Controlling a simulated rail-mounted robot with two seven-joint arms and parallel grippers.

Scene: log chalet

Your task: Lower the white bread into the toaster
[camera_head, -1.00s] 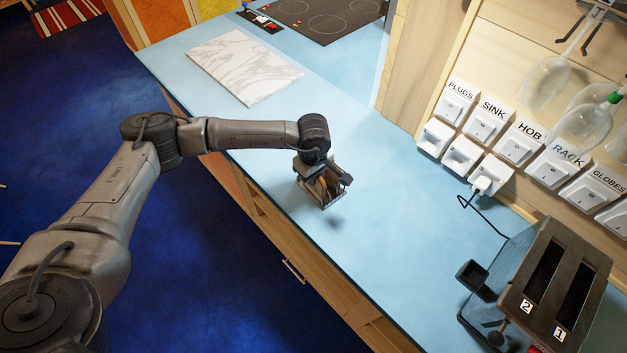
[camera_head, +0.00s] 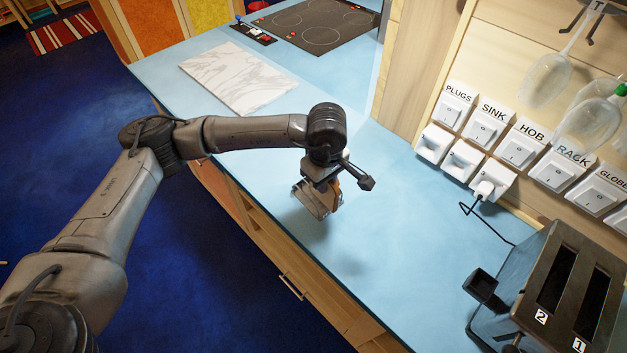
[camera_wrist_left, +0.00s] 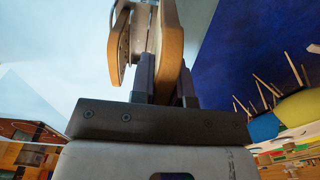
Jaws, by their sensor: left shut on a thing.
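The white bread (camera_wrist_left: 171,45) is a pale slice with a brown crust, held upright between the fingers of my left gripper (camera_wrist_left: 166,80) in the left wrist view. In the head view, my left gripper (camera_head: 322,199) is shut on it above the blue counter, and only a brown edge of the bread (camera_head: 336,191) shows beside the gripper. The toaster (camera_head: 518,268) stands at the lower right, dark, with two long empty-looking slots marked 2 and 1. The gripper is well to the left of it. The toaster's lower part is cut off by the picture edge.
A white marble board (camera_head: 240,76) lies on the counter (camera_head: 392,235) behind the gripper, with a black hob (camera_head: 322,22) beyond. A black cord runs to the toaster. The counter between gripper and toaster is clear.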

